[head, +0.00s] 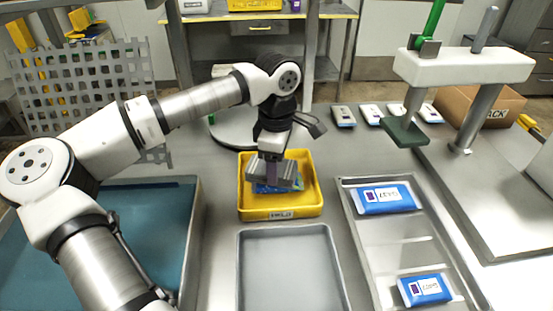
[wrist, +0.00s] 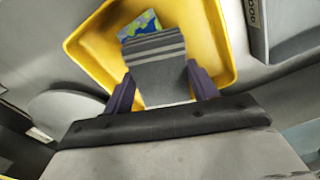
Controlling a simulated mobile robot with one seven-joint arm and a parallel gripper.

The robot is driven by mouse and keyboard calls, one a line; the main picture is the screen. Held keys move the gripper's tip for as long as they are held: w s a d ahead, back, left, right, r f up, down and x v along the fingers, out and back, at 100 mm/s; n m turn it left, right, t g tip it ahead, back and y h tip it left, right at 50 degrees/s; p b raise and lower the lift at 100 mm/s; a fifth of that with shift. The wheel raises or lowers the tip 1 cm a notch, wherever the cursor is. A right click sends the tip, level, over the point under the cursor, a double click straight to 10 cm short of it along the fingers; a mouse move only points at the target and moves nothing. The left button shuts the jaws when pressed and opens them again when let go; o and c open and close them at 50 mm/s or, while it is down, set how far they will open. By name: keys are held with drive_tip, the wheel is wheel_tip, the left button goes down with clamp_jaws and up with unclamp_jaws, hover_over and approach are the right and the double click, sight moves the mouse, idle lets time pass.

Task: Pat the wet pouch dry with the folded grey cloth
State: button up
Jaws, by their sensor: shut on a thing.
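My gripper (head: 272,176) reaches down into the yellow bin (head: 281,213). In the wrist view, its two dark fingers are shut on the folded grey cloth (wrist: 157,50), which has striped folds along its far edge. A blue and green pouch (head: 262,189) lies in the bin under the cloth, mostly hidden. One corner of the pouch (wrist: 138,24) sticks out past the cloth in the wrist view. I cannot tell whether the cloth touches it. Two blue pouches with white labels, an upper one (head: 385,198) and a lower one (head: 424,290), lie in the metal tray at right.
The metal tray (head: 350,225) stands right of the bin. An empty grey tray (head: 243,262) stands in front of it. A white sealer-like device (head: 465,66) with a green handle and a cardboard box (head: 480,104) are at back right. Several small packs (head: 343,116) lie behind.

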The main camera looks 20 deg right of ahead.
drive_tip(key=shift+f+b, duration=0.55)
drive_tip(key=shift+b, duration=0.1)
idle(2.3)
drive_tip(key=shift+r+p, duration=2.1)
drive_tip(key=shift+r, duration=1.45)
drive_tip(key=shift+f, duration=0.1)
drive_tip(key=shift+s+d+f+b, duration=0.1)
drive_tip(key=shift+d+f+b, duration=0.3)
drive_tip(key=shift+f+b, duration=0.5)
drive_tip(key=shift+s+d+f+b, duration=0.1)
drive_tip(key=shift+d+f+b, duration=0.3)
drive_tip(key=shift+f+b, duration=0.5)
drive_tip(key=shift+s+d+f+b, duration=0.1)
drive_tip(key=shift+d+f+b, duration=0.45)
drive_tip(key=shift+f, duration=0.55)
drive_tip(key=shift+a, duration=0.15)
drive_tip(key=shift+f+b, duration=0.55)
drive_tip(key=shift+b, duration=0.1)
